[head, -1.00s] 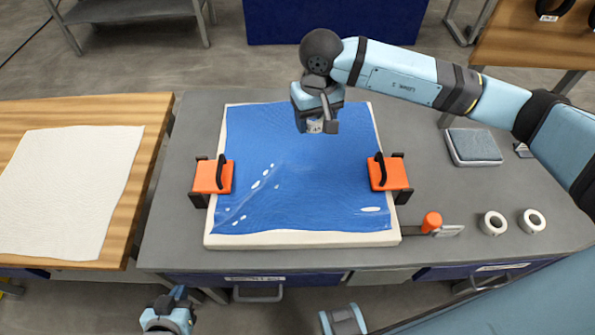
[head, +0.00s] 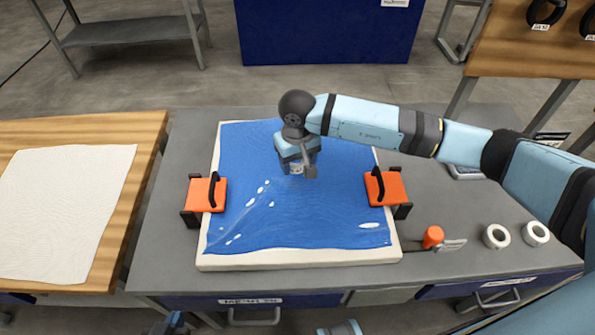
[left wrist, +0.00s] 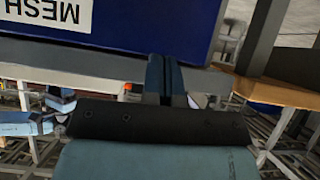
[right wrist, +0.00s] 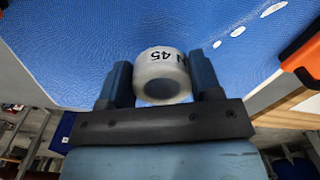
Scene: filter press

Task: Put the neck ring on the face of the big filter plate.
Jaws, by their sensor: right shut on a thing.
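The big filter plate (head: 300,259) lies flat on the grey bench, its pale rim showing around a blue cloth (head: 250,215) that covers its face. My right gripper (head: 297,167) is over the upper middle of the cloth. It is shut on a white neck ring marked "N 45" (right wrist: 163,75), which sits between its two fingers with its opening showing. I cannot tell whether the ring touches the cloth. My left gripper (left wrist: 166,75) is shut and empty, low in front of the bench; only a bit of it shows at the bottom of the head view (head: 175,322).
Orange clamps (head: 206,194) (head: 385,188) grip the plate's left and right edges. An orange-handled tool (head: 433,237) and two white rolls (head: 496,236) (head: 535,233) lie to the right. A grey pad (head: 464,171) is partly hidden by my right arm.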

